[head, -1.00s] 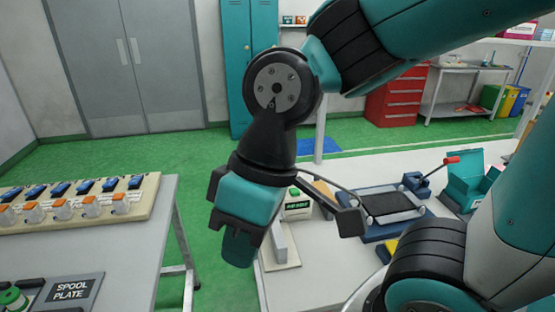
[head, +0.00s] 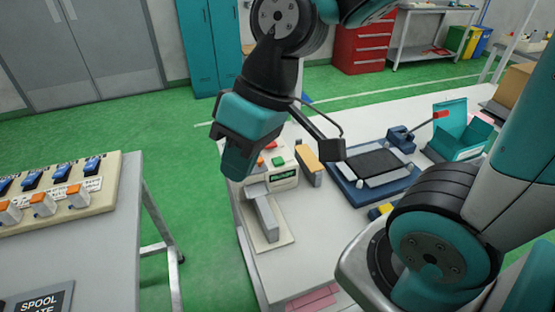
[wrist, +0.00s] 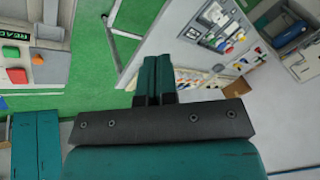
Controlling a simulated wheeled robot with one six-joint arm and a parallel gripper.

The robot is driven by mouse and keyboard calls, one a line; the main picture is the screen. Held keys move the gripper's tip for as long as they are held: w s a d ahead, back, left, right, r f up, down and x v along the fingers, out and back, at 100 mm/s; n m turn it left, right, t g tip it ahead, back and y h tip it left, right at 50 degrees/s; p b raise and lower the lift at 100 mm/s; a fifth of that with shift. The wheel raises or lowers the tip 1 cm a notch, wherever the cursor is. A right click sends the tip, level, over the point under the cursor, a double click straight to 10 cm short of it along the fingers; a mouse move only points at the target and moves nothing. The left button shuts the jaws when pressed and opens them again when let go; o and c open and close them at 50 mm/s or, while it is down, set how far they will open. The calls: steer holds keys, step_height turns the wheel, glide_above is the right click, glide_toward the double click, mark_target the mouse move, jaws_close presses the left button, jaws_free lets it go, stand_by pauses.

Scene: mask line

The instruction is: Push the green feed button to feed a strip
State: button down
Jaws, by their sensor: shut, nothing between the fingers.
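The feeder (head: 285,182) is a pale box with a lit display on the workbench, in the middle of the head view. Its green feed button (head: 278,161) sits on top, near red buttons. In the wrist view the green button (wrist: 11,52) is at the left edge, above a red button (wrist: 17,75) and beside a display reading "READ", cut off by the frame. My gripper (head: 236,168) is shut and empty, fingers pointing down, left of the feeder in the head view. In the wrist view its fingers (wrist: 155,78) are together and apart from the button.
A grey block on a plate (head: 267,218) stands in front of the feeder. A spool table (head: 95,235) is left, across a green floor gap.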

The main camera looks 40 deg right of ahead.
steer(key=w+d+f+m+t, duration=0.2)
steer(key=w+d+f+m, duration=0.15)
steer(key=w, duration=0.65)
steer(key=m+t+h, duration=0.2)
steer(key=m+t, duration=0.4)
steer(key=m, duration=0.2)
glide_above(280, 159)
step_height(280, 159, down, 12)
steer(key=shift+f+n, duration=0.1)
steer(key=shift+n, duration=0.15)
step_height(280, 159, down, 9)
steer(key=b, duration=0.6)
steer(key=shift+f+b, duration=0.3)
steer(key=shift+b, duration=0.3)
